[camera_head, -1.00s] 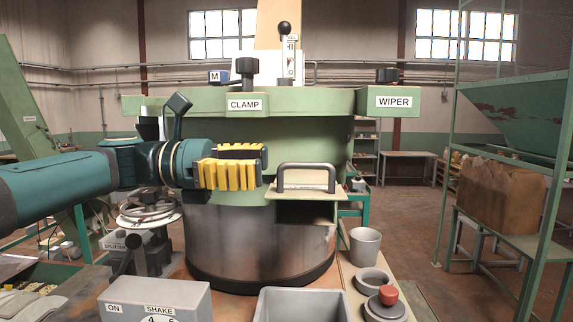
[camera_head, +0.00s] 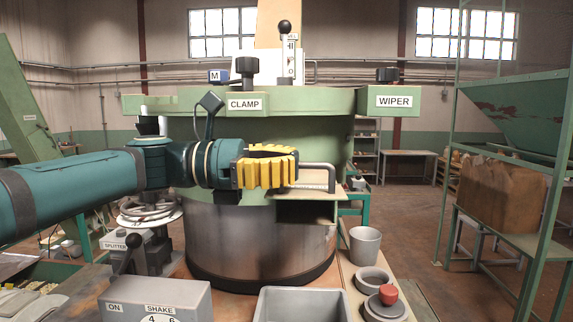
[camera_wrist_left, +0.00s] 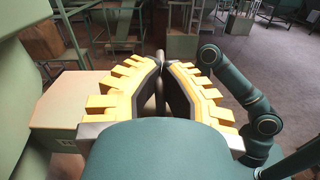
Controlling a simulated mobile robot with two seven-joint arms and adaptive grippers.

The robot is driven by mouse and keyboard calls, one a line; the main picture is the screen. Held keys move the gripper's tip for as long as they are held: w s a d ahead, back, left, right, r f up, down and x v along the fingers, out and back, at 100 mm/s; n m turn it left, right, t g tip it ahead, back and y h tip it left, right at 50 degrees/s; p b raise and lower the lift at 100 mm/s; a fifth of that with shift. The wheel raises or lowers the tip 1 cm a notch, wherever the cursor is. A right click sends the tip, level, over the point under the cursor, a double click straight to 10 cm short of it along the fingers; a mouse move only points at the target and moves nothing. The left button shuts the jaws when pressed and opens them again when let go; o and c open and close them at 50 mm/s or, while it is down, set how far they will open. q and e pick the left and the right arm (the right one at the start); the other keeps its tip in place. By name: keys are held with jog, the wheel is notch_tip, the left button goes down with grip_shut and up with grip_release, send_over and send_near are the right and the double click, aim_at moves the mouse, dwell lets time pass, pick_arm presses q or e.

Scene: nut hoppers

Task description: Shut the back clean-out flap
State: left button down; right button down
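The flap is most likely the pale flat panel (camera_head: 312,194) that juts out from the green drum's side at centre, with a dark grey bar handle (camera_head: 333,178) on top. My left gripper (camera_head: 292,167), with yellow ribbed fingers, is at the handle's left part and hides it in the head view. In the left wrist view the fingers (camera_wrist_left: 167,65) stand apart, with a dark bar (camera_wrist_left: 160,92), probably the handle, in the gap. I cannot tell whether either finger touches it. A pale block-like surface (camera_wrist_left: 70,105) lies left of the fingers.
The green drum (camera_head: 240,140) carries CLAMP (camera_head: 244,104) and WIPER (camera_head: 394,101) labels. Below stand a grey bin (camera_head: 302,306), a cup (camera_head: 365,246), a bowl (camera_head: 372,281), a red-knobbed button (camera_head: 388,295) and the SHAKE box (camera_head: 155,300).

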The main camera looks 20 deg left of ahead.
aim_at(286, 195)
jog(key=shift+f, duration=0.1)
